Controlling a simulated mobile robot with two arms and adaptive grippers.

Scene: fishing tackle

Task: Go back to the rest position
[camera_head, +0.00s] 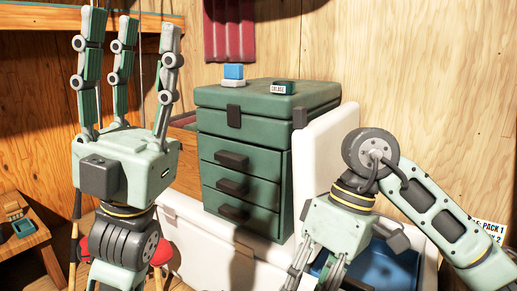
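My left gripper (128,24) stands upright at the left, its fingers pointing up, spread apart and empty. My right gripper (316,262) hangs at the lower right with its fingers pointing down. Its fingertips are cut off by the bottom edge, so I cannot tell what lies between them. Both arms are clear of the green tackle box (270,110), one on each side of it.
The green tackle box has several drawers, all shut, with a blue and white block (233,75) and a small green box (284,87) on top. A white cooler (215,245) lies below. A small wooden table (22,240) stands at left. Wooden walls are behind.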

